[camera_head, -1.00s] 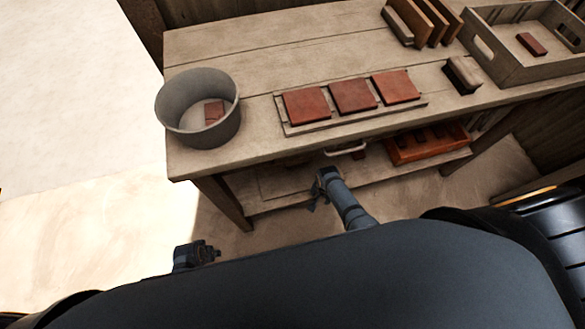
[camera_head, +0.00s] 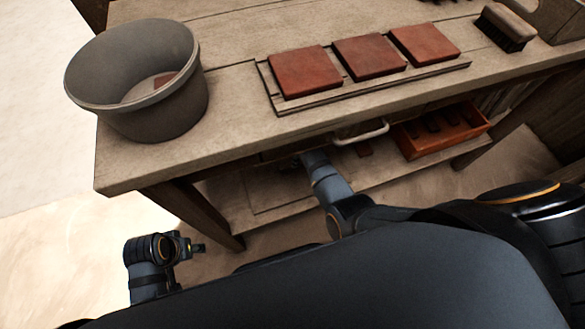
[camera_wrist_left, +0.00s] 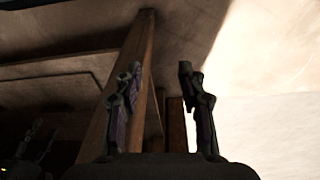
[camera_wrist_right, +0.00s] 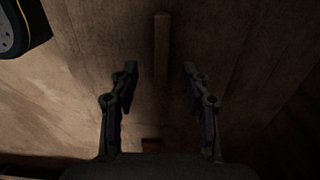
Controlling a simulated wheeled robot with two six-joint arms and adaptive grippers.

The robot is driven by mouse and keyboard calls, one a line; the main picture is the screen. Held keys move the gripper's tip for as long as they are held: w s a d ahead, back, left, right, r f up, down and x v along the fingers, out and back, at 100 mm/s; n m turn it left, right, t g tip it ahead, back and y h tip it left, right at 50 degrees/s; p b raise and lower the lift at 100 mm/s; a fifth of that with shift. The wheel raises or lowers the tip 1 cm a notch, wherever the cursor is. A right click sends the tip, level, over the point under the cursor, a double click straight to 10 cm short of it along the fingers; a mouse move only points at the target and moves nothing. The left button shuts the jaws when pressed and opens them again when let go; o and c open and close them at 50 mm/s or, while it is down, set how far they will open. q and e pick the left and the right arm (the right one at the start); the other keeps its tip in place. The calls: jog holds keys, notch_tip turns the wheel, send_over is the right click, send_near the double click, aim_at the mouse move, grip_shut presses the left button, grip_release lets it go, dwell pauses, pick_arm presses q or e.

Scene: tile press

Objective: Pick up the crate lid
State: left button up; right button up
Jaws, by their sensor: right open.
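A flat wooden board (camera_head: 285,193), which looks like the crate lid, lies on the lower shelf under the bench, partly hidden by my right arm and the bench top. In the right wrist view a narrow wooden bar (camera_wrist_right: 161,45) stands out on a wooden surface ahead of the fingers. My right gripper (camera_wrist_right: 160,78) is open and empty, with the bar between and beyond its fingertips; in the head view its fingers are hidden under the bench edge. My left gripper (camera_wrist_left: 160,78) is open and empty, outside the bench near a leg (camera_wrist_left: 130,75).
On the bench top are a grey bucket (camera_head: 150,120), a board (camera_head: 290,105) with three red tiles (camera_head: 305,73), a brush (camera_head: 508,28) and part of a crate (camera_head: 560,18). An orange-red tray (camera_head: 440,132) stands right on the lower shelf. A pale handle (camera_head: 362,133) projects below the bench top.

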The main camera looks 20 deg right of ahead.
notch_tip(320, 180, down, 5)
jog(key=b, duration=0.2)
jog(key=shift+d+b, duration=0.1)
jog(key=shift+b, duration=0.25)
pick_arm(q)
jog(key=shift+t+h, duration=0.3)
jog(key=shift+t, duration=0.5)
jog(key=f, duration=0.1)
jog(key=d+f, duration=0.1)
jog(key=f, duration=0.1)
jog(key=shift+w+d+f, duration=0.15)
jog(key=shift+w+f, duration=0.2)
jog(key=shift+w, duration=0.05)
pick_arm(e)
grip_shut()
jog(key=shift+w, duration=0.1)
